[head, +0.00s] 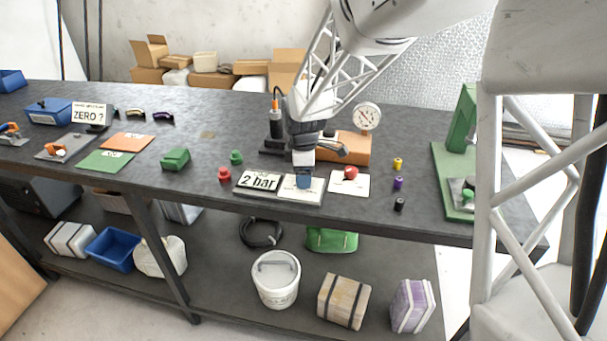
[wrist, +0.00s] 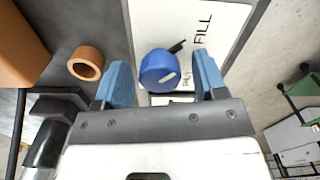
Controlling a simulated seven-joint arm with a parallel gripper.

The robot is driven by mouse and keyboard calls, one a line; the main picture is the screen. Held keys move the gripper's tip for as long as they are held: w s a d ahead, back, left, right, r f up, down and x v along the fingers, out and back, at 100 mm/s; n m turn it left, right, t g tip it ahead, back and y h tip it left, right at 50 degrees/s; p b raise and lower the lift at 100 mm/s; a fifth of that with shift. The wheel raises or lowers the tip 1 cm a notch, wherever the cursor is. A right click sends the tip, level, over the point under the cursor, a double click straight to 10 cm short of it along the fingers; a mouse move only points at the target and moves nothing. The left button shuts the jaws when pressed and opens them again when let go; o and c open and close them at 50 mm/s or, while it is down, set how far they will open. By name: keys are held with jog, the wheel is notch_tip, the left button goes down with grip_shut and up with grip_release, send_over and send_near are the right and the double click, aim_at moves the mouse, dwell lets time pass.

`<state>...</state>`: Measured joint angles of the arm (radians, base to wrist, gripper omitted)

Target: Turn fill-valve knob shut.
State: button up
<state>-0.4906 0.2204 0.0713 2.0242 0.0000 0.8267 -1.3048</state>
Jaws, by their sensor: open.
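The fill-valve knob (wrist: 159,71) is a blue round knob with a white mark on its face, on a white plate (wrist: 212,20) lettered FILL. A dark pointer line shows beside it. In the wrist view, my gripper (wrist: 160,82) is open, with one blue finger on each side of the knob and a visible gap to both. In the head view, my gripper (head: 303,180) is low over the middle white plate (head: 302,194) and hides the knob. A red knob (head: 350,172) sits on the white plate to the right.
A "2 bar" sign (head: 258,182) stands just left of the plate. An orange block (head: 352,147) and a round gauge (head: 367,116) stand behind. Small yellow (head: 398,163), purple (head: 398,182) and black (head: 399,204) pieces lie to the right. Red and green pieces lie left.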

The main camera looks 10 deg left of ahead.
jog(key=shift+f, duration=0.2)
jog(key=c, duration=0.9)
